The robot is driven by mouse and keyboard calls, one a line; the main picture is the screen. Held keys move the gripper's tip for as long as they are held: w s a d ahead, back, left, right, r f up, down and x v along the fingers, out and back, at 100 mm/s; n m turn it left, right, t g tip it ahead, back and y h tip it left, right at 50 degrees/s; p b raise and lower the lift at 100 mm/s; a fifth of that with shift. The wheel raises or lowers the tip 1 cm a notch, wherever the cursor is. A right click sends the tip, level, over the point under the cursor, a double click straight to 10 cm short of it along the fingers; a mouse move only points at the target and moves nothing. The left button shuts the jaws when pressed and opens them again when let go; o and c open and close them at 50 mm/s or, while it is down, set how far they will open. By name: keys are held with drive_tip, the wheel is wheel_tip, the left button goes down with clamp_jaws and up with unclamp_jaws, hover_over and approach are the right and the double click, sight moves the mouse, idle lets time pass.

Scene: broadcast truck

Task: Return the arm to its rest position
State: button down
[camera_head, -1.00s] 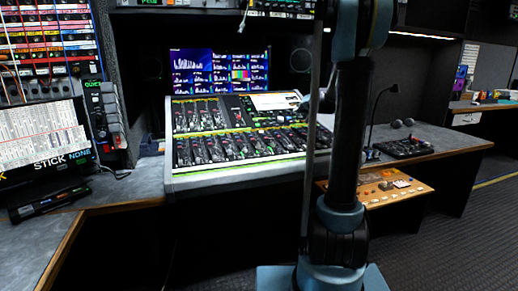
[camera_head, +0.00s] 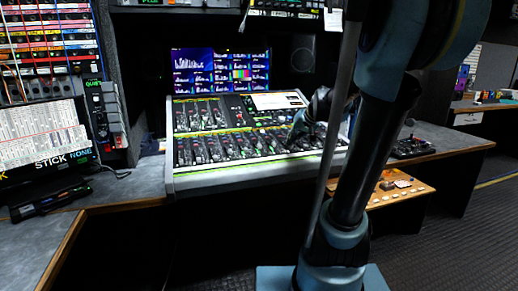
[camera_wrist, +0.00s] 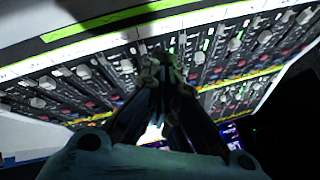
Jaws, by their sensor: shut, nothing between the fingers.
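My gripper (camera_wrist: 165,70) shows in the wrist view with its fingers together and nothing between them. It points at the mixing console (camera_wrist: 75,88), whose faders and knobs fill much of that view. In the head view my arm rises at the right of the middle and leans to the right. Its far end (camera_head: 305,128) hangs over the right half of the mixing console (camera_head: 250,178). I cannot tell whether the fingertips touch the console.
A monitor (camera_head: 220,68) stands behind the console. At the left are a screen (camera_head: 45,145), a patch rack (camera_head: 45,50) and a grey desk (camera_head: 130,185). A wooden button panel (camera_head: 400,188) and a small black controller (camera_head: 412,148) are at the right. Floor (camera_head: 460,240) is clear at the right.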

drive_tip(key=s+d+f+g+h, duration=0.1)
drive_tip(key=s+f, duration=0.4)
drive_tip(key=s, duration=0.4)
drive_tip(key=s+d+f+g+h, duration=0.2)
drive_tip(key=s+f, duration=0.3)
drive_tip(key=s, duration=0.5)
drive_tip(key=s+d+f+n+g+h, duration=0.1)
drive_tip(key=s+f, duration=0.4)
drive_tip(key=s, duration=0.5)
drive_tip(key=shift+d+f+g, duration=0.3)
drive_tip(key=shift+d+g, duration=0.2)
drive_tip(key=shift+d, duration=0.25)
